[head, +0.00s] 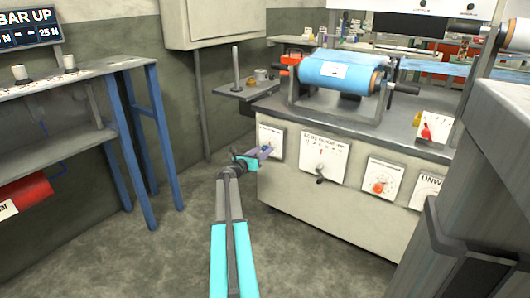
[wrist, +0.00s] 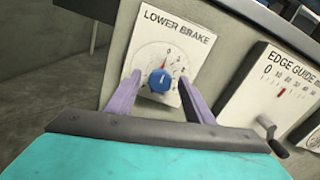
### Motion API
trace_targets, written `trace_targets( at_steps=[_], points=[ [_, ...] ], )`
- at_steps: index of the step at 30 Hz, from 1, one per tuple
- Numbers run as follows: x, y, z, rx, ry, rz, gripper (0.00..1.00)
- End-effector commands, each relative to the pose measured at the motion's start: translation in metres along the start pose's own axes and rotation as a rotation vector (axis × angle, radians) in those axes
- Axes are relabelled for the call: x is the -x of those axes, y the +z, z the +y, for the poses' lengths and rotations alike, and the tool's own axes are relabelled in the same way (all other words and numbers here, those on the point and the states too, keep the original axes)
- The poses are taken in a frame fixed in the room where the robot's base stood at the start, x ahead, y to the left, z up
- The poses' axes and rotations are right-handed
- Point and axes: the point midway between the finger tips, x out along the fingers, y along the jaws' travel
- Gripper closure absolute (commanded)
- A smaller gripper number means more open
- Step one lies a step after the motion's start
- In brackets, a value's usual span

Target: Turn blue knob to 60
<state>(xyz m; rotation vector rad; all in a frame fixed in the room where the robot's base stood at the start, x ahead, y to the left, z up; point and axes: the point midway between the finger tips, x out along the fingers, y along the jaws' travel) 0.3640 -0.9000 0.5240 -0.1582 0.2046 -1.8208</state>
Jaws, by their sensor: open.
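The blue knob (wrist: 159,80) sits on a white plate (wrist: 178,32) labelled "LOWER BRAKE", with a printed scale around it and a small red mark just above it. The knob's exact setting is too small to read. My gripper (wrist: 158,84) is open, with its two purple fingers on either side of the knob in the wrist view; I cannot tell whether they touch it. In the head view, my gripper (head: 265,152) is in front of the plate (head: 271,139) at the machine's left end, and the knob is hidden there.
To the right on the machine front (head: 300,195) are an edge guide plate (head: 325,147) with a dark crank and a plate with a red knob (head: 378,187). A blue film roll (head: 340,72) lies on top. A blue-legged bench (head: 130,130) stands left. Open floor lies between.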

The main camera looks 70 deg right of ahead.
Motion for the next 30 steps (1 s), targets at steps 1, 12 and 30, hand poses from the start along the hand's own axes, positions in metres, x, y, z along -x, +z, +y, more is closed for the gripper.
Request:
trace_targets(
  at_steps=[1, 12, 30],
  points=[
    [-0.007, -0.001, 0.001, -0.001, -0.001, 0.0, 0.52],
    [-0.025, -0.001, 0.0, 0.0, 0.0, 0.001, 0.52],
    [-0.025, 0.0, 0.0, -0.001, 0.0, 0.001, 0.93]
  ],
)
